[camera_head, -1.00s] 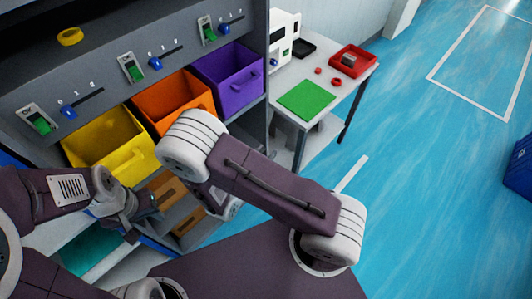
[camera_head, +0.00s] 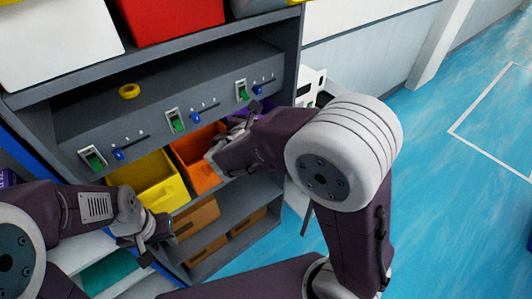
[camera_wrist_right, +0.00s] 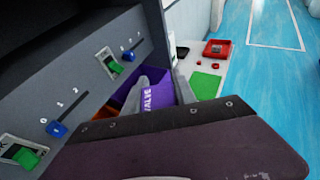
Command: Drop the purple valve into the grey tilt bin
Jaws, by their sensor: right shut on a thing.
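The purple valve (camera_wrist_right: 147,97), a block lettered "VALVE", is between the grey fingers of my right gripper (camera_wrist_right: 160,88) in the right wrist view, and the gripper is shut on it. The purple bin is right behind it, so their edges blend. In the head view my right forearm hides most of that gripper and the valve. A grey bin (camera_head: 262,7) sits on the upper shelf, cut off by the top edge of the head view. My left gripper (camera_head: 155,243) is open and empty in front of the lower shelves, below the yellow bin.
The lower row holds a yellow bin (camera_head: 152,182), an orange bin (camera_head: 190,165) and a mostly hidden purple bin. A red bin (camera_head: 170,15) and a white bin (camera_head: 55,45) stand above. A switch panel (camera_head: 150,130) lies between rows. A table with a red tray (camera_wrist_right: 217,48) is at right.

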